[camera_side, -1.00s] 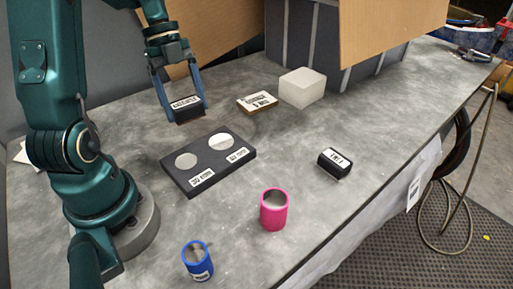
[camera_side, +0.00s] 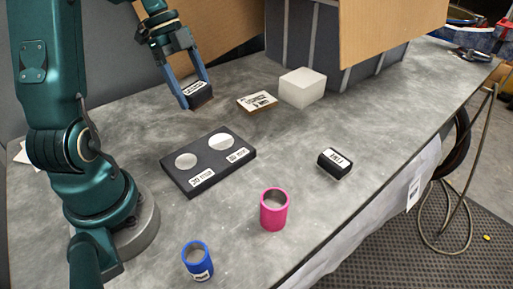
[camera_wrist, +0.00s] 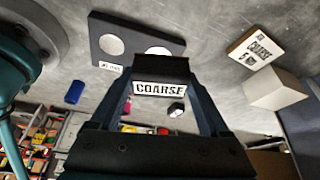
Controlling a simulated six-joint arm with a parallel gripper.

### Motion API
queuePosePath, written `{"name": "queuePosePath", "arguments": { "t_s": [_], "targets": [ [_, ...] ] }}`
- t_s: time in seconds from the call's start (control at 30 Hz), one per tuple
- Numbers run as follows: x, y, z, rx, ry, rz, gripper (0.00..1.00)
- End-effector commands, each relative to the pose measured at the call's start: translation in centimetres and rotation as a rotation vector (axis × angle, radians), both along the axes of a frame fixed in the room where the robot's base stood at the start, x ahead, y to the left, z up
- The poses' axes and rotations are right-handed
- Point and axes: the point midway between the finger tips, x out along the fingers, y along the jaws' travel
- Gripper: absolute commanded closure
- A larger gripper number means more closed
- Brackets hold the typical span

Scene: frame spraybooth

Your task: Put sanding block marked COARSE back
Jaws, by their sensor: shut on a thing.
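The sanding block marked COARSE (camera_wrist: 161,88) is black with a white label, and it also shows in the side view (camera_side: 199,96). My gripper (camera_side: 197,92) is shut on it and holds it above the bench, behind the dark two-hole holder. A flat tan board with a white printed label (camera_side: 257,101) lies on the bench to the right of the held block.
The dark holder (camera_side: 181,168) with two pale round recesses lies mid-bench. A pink cup (camera_side: 274,213) and a blue cup (camera_side: 194,262) stand in front. A white box (camera_side: 302,87) stands beyond the tan board. The bench between board and FINE block is clear.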

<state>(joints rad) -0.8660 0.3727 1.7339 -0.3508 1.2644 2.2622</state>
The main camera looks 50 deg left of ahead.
Motion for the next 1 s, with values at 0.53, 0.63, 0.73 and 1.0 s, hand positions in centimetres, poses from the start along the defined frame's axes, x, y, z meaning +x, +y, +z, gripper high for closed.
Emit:
{"name": "queuePosePath", "arguments": {
  "t_s": [0.53,0.63,0.73,1.0],
  "targets": [
    [12.4,-2.2,0.5,-0.001,-0.001,0.490,0.91],
    [12.8,-3.3,-0.2,-0.002,0.002,0.469,0.91],
    [13.5,-4.8,-1.1,-0.003,0.001,0.461,0.91],
    [16.3,-10.0,-4.7,-0.001,0.003,0.459,0.91]
  ]
}}
